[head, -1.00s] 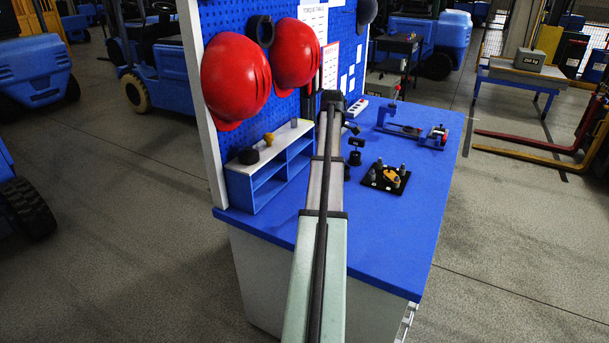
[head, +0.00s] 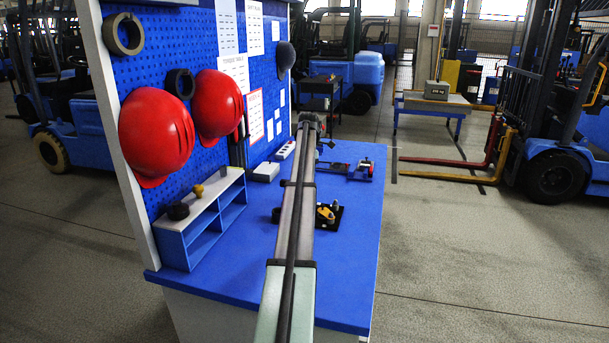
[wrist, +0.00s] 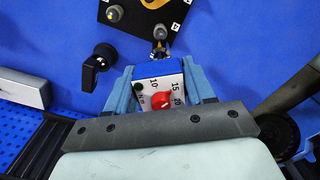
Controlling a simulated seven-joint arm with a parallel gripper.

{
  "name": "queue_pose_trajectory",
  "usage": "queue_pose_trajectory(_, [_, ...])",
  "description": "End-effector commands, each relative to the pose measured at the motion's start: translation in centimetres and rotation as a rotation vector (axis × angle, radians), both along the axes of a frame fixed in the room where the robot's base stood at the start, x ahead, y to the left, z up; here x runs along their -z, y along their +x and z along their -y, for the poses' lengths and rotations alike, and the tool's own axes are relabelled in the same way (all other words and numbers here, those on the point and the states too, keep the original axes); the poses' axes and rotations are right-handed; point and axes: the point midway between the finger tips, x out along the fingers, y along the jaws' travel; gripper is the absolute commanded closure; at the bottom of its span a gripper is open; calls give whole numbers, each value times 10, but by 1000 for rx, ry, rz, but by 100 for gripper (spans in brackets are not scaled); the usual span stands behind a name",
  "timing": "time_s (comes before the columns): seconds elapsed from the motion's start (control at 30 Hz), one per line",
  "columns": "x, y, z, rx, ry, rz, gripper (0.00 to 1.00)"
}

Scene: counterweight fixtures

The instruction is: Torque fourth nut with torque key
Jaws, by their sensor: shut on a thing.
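My gripper (wrist: 161,88) is shut on the torque key (wrist: 172,88), a box with a white face, a red dial and marks including 10, 15 and 20. Its narrow tip points at a grey nut (wrist: 160,32) on the near edge of the black plate (wrist: 133,18). I cannot tell whether the tip touches the nut. Another nut (wrist: 114,13) and part of a yellow piece (wrist: 153,2) show on the plate. In the head view, my arm hides my gripper, the key and part of the plate (head: 338,213).
A black knobbed piece (wrist: 98,66) stands on the blue bench, left of the key. The bench's near right is clear.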

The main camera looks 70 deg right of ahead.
Motion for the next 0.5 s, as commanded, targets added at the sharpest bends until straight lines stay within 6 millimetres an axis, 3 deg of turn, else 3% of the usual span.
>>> queue_pose_trajectory(0.5, [41,0,-1,1,0,0,100])
